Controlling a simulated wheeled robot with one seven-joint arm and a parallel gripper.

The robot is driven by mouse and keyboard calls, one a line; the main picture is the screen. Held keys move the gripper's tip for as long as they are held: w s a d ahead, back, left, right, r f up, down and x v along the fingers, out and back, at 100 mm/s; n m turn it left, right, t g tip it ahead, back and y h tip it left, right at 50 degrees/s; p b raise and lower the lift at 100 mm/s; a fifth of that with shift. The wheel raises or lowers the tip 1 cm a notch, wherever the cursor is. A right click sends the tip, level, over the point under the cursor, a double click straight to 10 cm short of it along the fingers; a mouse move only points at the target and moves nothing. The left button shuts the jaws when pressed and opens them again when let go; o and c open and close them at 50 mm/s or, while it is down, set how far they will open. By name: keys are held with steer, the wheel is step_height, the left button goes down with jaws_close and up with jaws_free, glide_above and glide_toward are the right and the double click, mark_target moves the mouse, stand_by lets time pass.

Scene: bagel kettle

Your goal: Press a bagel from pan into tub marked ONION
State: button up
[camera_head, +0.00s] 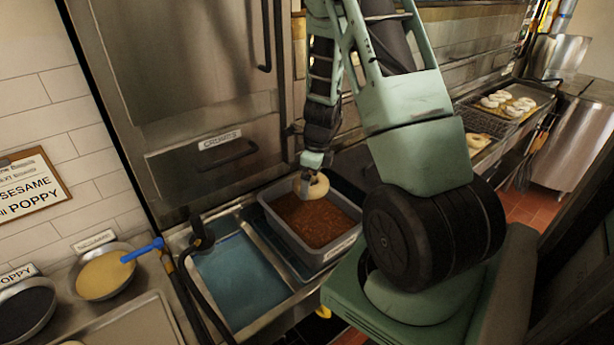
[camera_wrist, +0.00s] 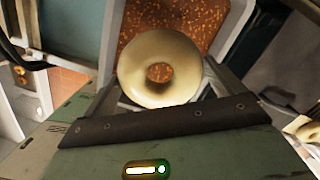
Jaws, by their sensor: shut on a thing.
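A pale bagel (camera_head: 312,186) is in my gripper (camera_head: 313,170), over the far part of a grey tub (camera_head: 290,244) filled with brown-orange flakes (camera_head: 318,218). The tub has a label on its front right side, too small to read. In the wrist view the bagel (camera_wrist: 159,68) is pale and smooth, seen nearly face-on, with flakes (camera_wrist: 190,14) behind it and through its hole. I cannot tell whether the bagel touches the flakes. A pan (camera_head: 520,98) with several pale bagels lies at the far right.
The tub sits over a steel sink with a blue-looking basin (camera_head: 240,275) on its left. Bowls of pale (camera_head: 103,277) and black (camera_head: 25,310) toppings stand at lower left, with a blue handle (camera_head: 142,250) sticking out. A faucet (camera_head: 199,238) rises by the sink.

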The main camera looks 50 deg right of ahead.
steer(key=shift+f+b, duration=4.1)
steer(key=shift+f, duration=0.8)
steer(key=shift+f+b, duration=0.35)
steer(key=shift+f, duration=0.05)
steer(key=shift+r, duration=0.15)
step_height(320, 180, up, 10)
steer(key=p, duration=0.9)
steer(key=shift+s, duration=0.1)
